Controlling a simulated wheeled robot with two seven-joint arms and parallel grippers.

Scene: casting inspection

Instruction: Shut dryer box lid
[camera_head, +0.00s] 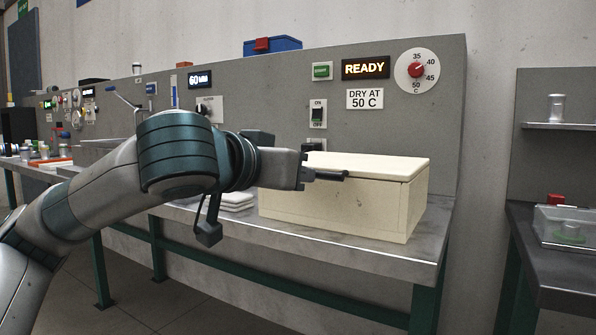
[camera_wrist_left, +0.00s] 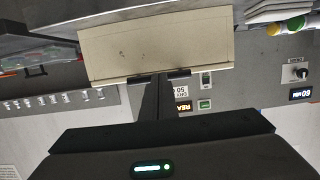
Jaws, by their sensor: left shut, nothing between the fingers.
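The cream dryer box (camera_head: 335,208) stands on the grey bench. Its lid (camera_head: 380,164) lies flat over the top and looks down on the box; I see no clear gap along its right part. My left gripper (camera_head: 343,175) is shut and empty, its dark fingertips in front of the lid's front edge. The gripper hides the left part of that edge, and I cannot tell whether the tips touch it. In the left wrist view the box's front face (camera_wrist_left: 160,48) fills the upper middle, with my left gripper (camera_wrist_left: 160,77) at its edge. My right gripper is not in view.
The panel behind holds a READY display (camera_head: 365,68), a dial (camera_head: 417,69) and a DRY AT 50 C label (camera_head: 364,99). White folded pads (camera_head: 238,201) lie left of the box. A second bench (camera_head: 560,270) with a clear container stands at the right, beyond a gap.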

